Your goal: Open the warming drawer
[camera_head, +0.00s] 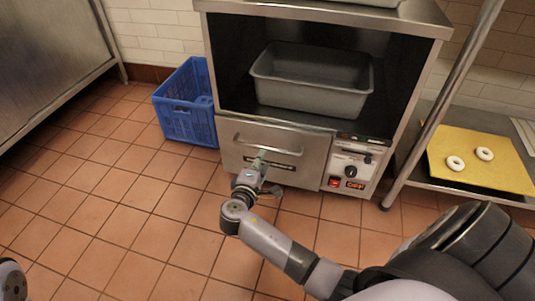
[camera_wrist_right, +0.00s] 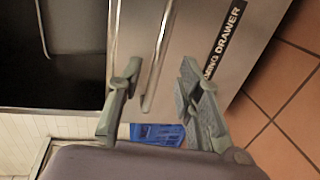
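The warming drawer (camera_head: 300,158) is a steel front low in the cabinet. It looks shut, flush with the cabinet face. Its bar handle (camera_head: 290,149) runs across the upper part of the front. My right gripper (camera_head: 259,158) is at the drawer front near the handle. In the right wrist view, my right gripper (camera_wrist_right: 162,68) is open, and the handle (camera_wrist_right: 158,55) appears between its two fingers with gaps on both sides. The drawer's label (camera_wrist_right: 224,40) shows beside the right finger. My left gripper is out of view.
A deep steel pan (camera_head: 310,95) sits in the open bay above the drawer. A control panel (camera_head: 350,165) is right of the drawer. A blue crate (camera_head: 188,125) stands left of the cabinet. The tiled floor (camera_head: 150,210) in front is clear.

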